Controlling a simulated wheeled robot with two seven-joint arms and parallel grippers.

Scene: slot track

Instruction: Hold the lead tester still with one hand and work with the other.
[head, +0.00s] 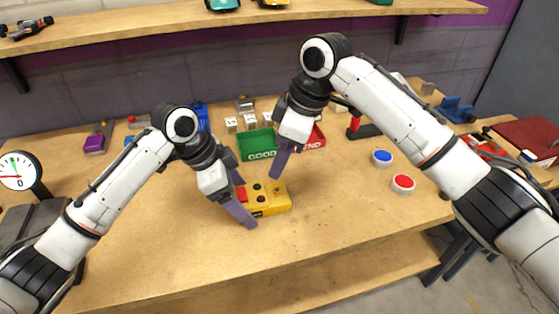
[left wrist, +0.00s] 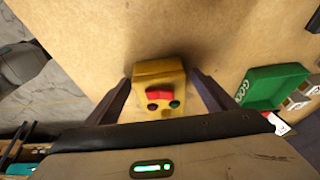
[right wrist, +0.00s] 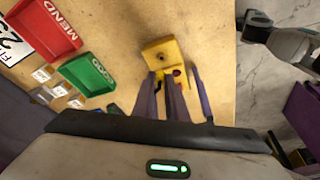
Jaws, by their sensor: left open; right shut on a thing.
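The lead tester is a yellow box (head: 279,204) on the bench, with a red part (head: 241,194), small round lamps and a dark hole on top. It also shows in the left wrist view (left wrist: 158,72) and right wrist view (right wrist: 160,50). My left gripper (left wrist: 162,98) is open, with a finger on either side of the tester; contact cannot be told. My right gripper (head: 274,177) is over the tester's back edge, beside the left one. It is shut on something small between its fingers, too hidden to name.
A green GOOD bin (head: 258,144) and a red MEND bin (head: 317,137) stand behind the tester. White tagged blocks (head: 231,124) stand behind them. Blue (head: 381,158) and red (head: 403,184) buttons are at the right. A dial gauge (head: 18,170) is at the far left. The front bench is clear.

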